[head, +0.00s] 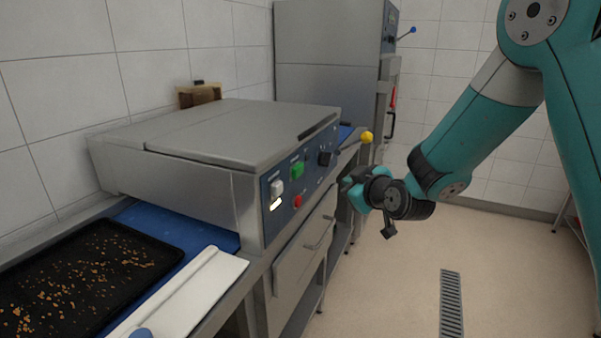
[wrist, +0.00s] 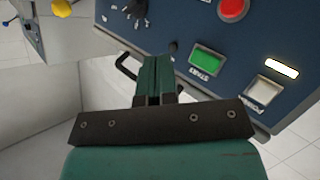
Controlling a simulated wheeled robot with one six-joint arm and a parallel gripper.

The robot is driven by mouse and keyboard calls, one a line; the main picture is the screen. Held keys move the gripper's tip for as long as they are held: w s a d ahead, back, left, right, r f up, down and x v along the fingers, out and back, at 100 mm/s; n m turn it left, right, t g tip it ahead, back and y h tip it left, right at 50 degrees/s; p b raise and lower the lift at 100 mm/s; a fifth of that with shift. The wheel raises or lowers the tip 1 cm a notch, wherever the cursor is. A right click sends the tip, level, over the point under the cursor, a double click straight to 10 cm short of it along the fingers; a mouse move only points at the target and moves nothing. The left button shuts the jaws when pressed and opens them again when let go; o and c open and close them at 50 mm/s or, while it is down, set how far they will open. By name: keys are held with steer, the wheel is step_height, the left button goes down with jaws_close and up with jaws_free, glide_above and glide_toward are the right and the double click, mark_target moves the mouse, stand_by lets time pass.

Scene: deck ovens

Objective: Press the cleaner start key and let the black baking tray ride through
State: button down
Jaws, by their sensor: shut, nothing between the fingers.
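The tray cleaner (head: 205,145) is a low steel machine with a blue control panel on its front. Its green start key (head: 297,169) sits on that panel; in the wrist view the key (wrist: 207,60) is labelled START. The black baking tray (head: 90,275), strewn with brown crumbs, lies on the blue belt (head: 185,232) at the machine's near opening, outside it. My gripper (head: 352,189) is to the right of the panel, apart from it. In the wrist view its fingers (wrist: 150,62) are shut and empty, with the key to their right.
A red button (head: 298,201) and a white power switch (head: 277,187) with a lit lamp are near the key. A black knob (head: 325,158) and a yellow ball (head: 366,137) are further along. A tall steel cabinet (head: 330,60) stands behind.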

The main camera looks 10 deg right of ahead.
mark_target(297, 171)
steer(key=w+a+p, duration=0.2)
steer(key=w+a, duration=0.3)
steer(key=a, duration=0.2)
stand_by(0.4)
steer(key=shift+w+a, duration=0.15)
steer(key=shift+a, duration=0.05)
stand_by(1.8)
steer(key=shift+w+a, duration=0.15)
steer(key=shift+a, duration=0.05)
